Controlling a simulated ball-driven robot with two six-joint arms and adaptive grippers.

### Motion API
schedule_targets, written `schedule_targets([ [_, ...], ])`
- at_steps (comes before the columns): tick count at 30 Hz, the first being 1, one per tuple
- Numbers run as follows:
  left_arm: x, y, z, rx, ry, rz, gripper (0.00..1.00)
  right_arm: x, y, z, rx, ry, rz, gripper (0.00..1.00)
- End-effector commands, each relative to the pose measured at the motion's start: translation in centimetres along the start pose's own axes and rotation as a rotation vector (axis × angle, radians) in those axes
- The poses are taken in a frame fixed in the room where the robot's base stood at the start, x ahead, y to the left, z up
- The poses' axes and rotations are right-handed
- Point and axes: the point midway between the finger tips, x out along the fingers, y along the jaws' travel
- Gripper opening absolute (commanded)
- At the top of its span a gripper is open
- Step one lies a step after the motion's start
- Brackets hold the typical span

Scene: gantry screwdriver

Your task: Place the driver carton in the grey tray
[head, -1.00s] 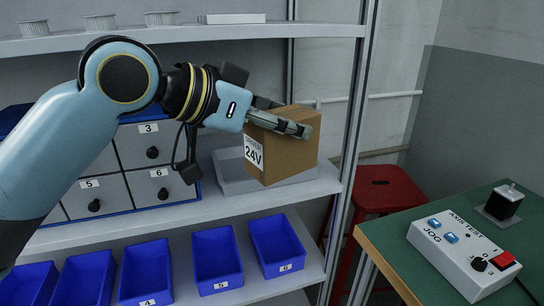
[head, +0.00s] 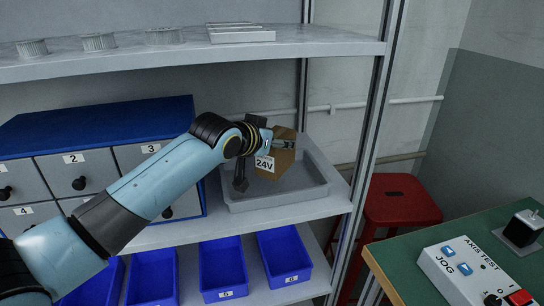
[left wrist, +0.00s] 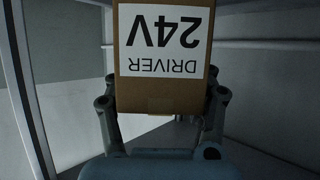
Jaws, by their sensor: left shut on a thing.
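The driver carton (head: 285,158) is a brown box with a white "DRIVER 24V" label. My left gripper (head: 284,145) is shut on it and holds it over the grey tray (head: 282,207). In the head view the carton is in front of the tray's back part; I cannot tell whether it touches the tray floor. In the left wrist view the carton (left wrist: 164,88) sits between the two fingers, its label upside down. The tray stands on the middle shelf, and its visible floor is empty. My right gripper is not in view.
A blue cabinet with numbered drawers (head: 78,183) stands left of the tray. An upper shelf (head: 200,55) hangs above. A metal post (head: 372,130) is close to the tray's right. Blue bins (head: 284,258) sit below. A red stool (head: 398,200) and green bench (head: 385,258) are at right.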

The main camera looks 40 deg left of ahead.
Motion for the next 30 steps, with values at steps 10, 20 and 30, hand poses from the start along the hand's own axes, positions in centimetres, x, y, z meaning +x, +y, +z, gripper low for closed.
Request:
schedule_targets([
  [10, 1.8, -1.1, 3.1, -0.002, 0.0, 0.0, 0.1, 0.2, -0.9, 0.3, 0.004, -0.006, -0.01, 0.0],
  [20, 2.2, -1.0, 4.0, 0.0, 0.003, 0.0, 0.1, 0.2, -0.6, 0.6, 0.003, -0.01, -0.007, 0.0],
  [30, 2.3, -1.0, 4.3, 0.0, 0.0, 0.0, 0.79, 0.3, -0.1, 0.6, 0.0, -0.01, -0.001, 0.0],
])
